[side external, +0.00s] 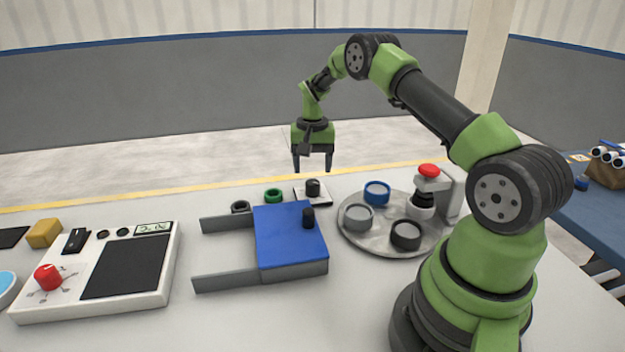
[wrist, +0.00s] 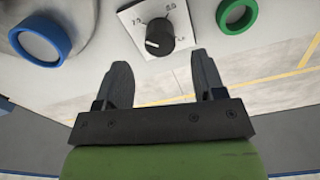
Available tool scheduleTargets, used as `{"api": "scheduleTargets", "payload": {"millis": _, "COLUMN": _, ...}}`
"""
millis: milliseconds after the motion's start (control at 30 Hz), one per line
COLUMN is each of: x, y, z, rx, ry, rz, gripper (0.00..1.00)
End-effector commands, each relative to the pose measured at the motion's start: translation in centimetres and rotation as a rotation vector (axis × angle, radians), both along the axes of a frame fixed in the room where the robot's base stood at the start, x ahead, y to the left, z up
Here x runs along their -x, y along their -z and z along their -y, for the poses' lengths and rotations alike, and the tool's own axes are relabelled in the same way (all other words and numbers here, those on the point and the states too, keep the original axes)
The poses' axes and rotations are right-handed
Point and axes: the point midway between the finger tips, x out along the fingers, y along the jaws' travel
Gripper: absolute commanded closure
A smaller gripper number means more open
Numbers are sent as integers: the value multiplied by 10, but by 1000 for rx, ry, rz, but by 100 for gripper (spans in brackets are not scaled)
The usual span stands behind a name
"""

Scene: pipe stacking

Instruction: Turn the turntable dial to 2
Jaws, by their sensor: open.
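The small dial is a black knob (side external: 313,187) on a white plate, standing behind the blue block and left of the turntable (side external: 380,224). In the wrist view the knob (wrist: 159,38) shows a white pointer mark toward its lower left; the printed labels around it are too small to read surely. The turntable is a grey round plate carrying blue, grey and black rings; part of it shows at the wrist view's upper left. My gripper (side external: 312,164) points down above the dial, open and empty. In the wrist view the fingers (wrist: 162,68) are spread, apart from the knob.
A blue block (side external: 290,238) with grey side rails stands in front of the dial. A green ring (side external: 273,195) and dark ring (side external: 240,206) lie left of the dial. A red-topped device (side external: 429,172) stands at the turntable's right. A white console (side external: 162,262) with a red knob is at left.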

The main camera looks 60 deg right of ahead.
Motion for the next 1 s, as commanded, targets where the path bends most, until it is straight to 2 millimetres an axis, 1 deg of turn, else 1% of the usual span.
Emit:
{"api": "scheduleTargets", "payload": {"millis": 33, "x": -1, "y": -11, "z": 0, "rx": 3, "ry": 0, "rz": 3, "gripper": 37}}
{"api": "scheduleTargets", "payload": {"millis": 100, "x": 0, "y": -22, "z": 0, "rx": 1, "ry": -1, "rz": 3, "gripper": 37}}
{"api": "scheduleTargets", "payload": {"millis": 233, "x": 0, "y": -36, "z": 0, "rx": 1, "ry": 0, "rz": 1, "gripper": 37}}
{"api": "scheduleTargets", "payload": {"millis": 367, "x": 0, "y": -41, "z": 0, "rx": 0, "ry": -1, "rz": 0, "gripper": 37}}
{"api": "scheduleTargets", "payload": {"millis": 633, "x": 0, "y": -42, "z": 0, "rx": -1, "ry": -1, "rz": 1, "gripper": 37}}
{"api": "scheduleTargets", "payload": {"millis": 700, "x": -1, "y": -48, "z": -3, "rx": 2, "ry": -9, "rz": 8, "gripper": 37}}
{"api": "scheduleTargets", "payload": {"millis": 767, "x": -2, "y": -59, "z": -9, "rx": 6, "ry": -24, "rz": 24, "gripper": 37}}
{"api": "scheduleTargets", "payload": {"millis": 833, "x": -3, "y": -81, "z": -21, "rx": 11, "ry": -52, "rz": 53, "gripper": 37}}
{"api": "scheduleTargets", "payload": {"millis": 867, "x": -3, "y": -92, "z": -28, "rx": 14, "ry": -67, "rz": 69, "gripper": 37}}
{"api": "scheduleTargets", "payload": {"millis": 933, "x": 0, "y": -121, "z": -47, "rx": 21, "ry": -108, "rz": 111, "gripper": 37}}
{"api": "scheduleTargets", "payload": {"millis": 1000, "x": 8, "y": -149, "z": -68, "rx": 27, "ry": -154, "rz": 155, "gripper": 37}}
